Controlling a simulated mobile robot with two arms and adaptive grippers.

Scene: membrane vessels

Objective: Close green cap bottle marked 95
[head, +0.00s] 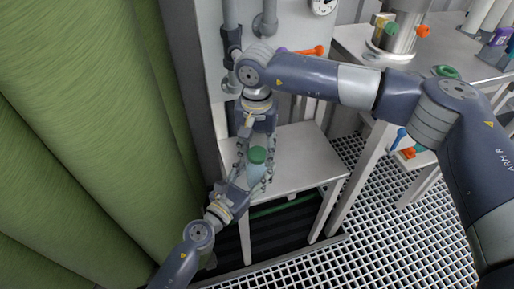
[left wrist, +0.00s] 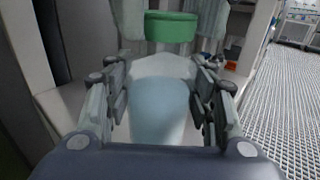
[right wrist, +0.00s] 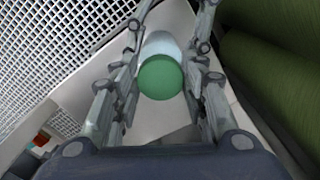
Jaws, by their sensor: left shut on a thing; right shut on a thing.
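A pale blue bottle (head: 256,174) with a green cap (head: 257,154) is upright in the head view, over the small white table. My left gripper (left wrist: 160,105) is shut on the bottle's pale body, which fills the space between its fingers. The green cap (left wrist: 171,30) shows above the body in the left wrist view. My right gripper (right wrist: 160,85) comes from above, with its fingers on either side of the green cap (right wrist: 160,77), shut on it. No marking on the bottle can be read. Whether the cap is fully seated cannot be told.
The small white table (head: 310,160) is bare to the right. A green curtain-like wall (head: 80,120) stands close on the left. A counter (head: 455,65) at the top right holds a metal vessel (head: 398,40) and bottles. Grated floor (head: 400,235) lies at the lower right.

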